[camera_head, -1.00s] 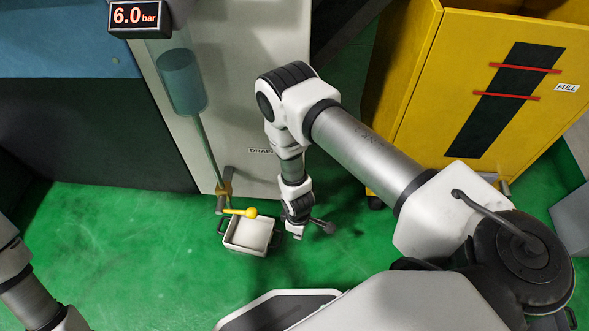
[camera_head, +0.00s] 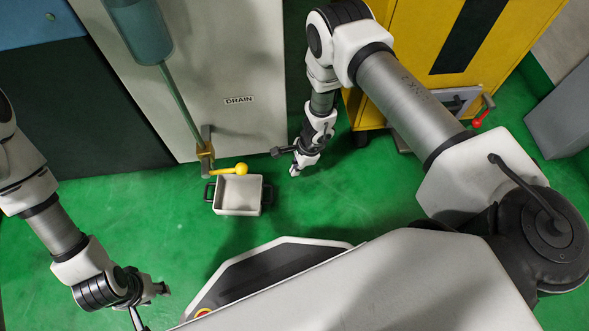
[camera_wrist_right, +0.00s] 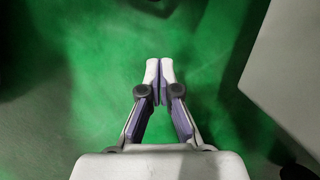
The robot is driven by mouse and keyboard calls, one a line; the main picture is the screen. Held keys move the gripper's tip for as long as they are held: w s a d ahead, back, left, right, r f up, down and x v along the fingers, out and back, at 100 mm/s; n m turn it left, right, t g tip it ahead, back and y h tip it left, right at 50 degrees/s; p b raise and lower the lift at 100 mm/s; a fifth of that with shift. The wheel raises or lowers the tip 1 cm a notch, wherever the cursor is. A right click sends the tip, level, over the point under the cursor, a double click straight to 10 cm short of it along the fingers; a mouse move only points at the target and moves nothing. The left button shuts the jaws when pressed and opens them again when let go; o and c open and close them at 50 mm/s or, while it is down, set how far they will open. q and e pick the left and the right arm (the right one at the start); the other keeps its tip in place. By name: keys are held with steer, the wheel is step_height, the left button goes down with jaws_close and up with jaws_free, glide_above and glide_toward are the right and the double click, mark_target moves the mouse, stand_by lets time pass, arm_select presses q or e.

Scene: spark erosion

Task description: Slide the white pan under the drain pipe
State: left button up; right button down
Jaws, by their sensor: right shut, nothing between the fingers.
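The white pan (camera_head: 240,210) is a square, open tray with a dark handle on each side. It sits on the green floor in front of the grey cabinet. The drain pipe (camera_head: 206,168), with a brass fitting, comes down by the pan's back left corner; its yellow lever (camera_head: 234,170) reaches over the pan's back edge. Whether the outlet is over the pan is unclear. My right gripper (camera_head: 295,172) is shut and empty, right of the pan and apart from it; it also shows in the right wrist view (camera_wrist_right: 159,66). My left gripper (camera_head: 148,308) is at the lower left; its fingers are unclear.
A DRAIN label (camera_head: 239,100) is on the grey cabinet (camera_head: 250,60). A yellow cabinet (camera_head: 400,25) with a red-knobbed lever (camera_head: 478,122) stands at the right. Green floor (camera_head: 130,205) is clear left of the pan and between pan and my base.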

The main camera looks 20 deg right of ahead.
mark_target(286, 187)
steer(key=b+x, duration=0.4)
steer(key=x, duration=0.4)
steer(key=shift+a+f+b, duration=0.1)
steer(key=shift+b, duration=0.2)
steer(key=a, duration=0.1)
steer(key=a+b, duration=0.1)
steer(key=shift+w+a+r, duration=0.15)
steer(key=shift+a+r, duration=0.15)
steer(key=shift+a, duration=0.05)
steer(key=shift+a+r, duration=0.1)
steer(key=shift+a, duration=0.3)
steer(key=shift+r, duration=0.1)
